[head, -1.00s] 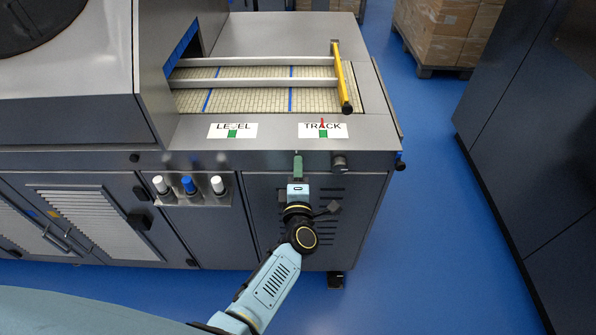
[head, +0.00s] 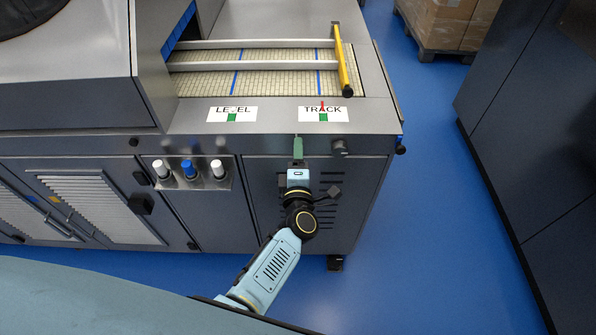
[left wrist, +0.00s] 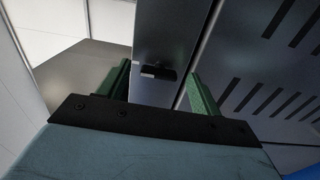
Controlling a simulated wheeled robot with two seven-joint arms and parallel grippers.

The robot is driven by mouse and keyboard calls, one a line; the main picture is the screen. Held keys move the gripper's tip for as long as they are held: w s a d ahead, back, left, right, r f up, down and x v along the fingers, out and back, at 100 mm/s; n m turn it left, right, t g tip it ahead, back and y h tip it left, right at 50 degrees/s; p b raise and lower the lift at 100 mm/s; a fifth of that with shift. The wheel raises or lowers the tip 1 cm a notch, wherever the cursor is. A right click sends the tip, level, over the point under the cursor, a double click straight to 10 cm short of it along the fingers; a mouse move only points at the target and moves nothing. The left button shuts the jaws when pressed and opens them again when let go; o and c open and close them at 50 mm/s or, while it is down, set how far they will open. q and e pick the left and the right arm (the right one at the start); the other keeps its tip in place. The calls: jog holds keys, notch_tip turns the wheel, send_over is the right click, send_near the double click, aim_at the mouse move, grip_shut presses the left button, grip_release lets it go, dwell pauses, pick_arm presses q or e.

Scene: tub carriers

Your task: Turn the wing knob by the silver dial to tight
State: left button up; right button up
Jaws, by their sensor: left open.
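My left gripper (head: 297,146) is at the front edge of the machine, just left of a round grey dial (head: 340,147). In the left wrist view its two green fingers (left wrist: 160,85) are apart, with nothing held between them. A small dark bar-shaped knob (left wrist: 158,72), which looks like the wing knob, sits on the grey panel beyond and between the fingertips. In the head view the gripper hides this knob, and its tight mark cannot be read. My right gripper is not in view.
Above are a TRACK label (head: 323,114) with a red pointer over a green mark, and a LEVEL label (head: 232,114). A belt (head: 270,75) with a yellow bar (head: 342,65) lies behind. White and blue knobs (head: 188,168) are to the left. Blue floor (head: 430,220) is clear at right.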

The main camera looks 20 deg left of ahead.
pick_arm(q)
jog(key=v, duration=1.3)
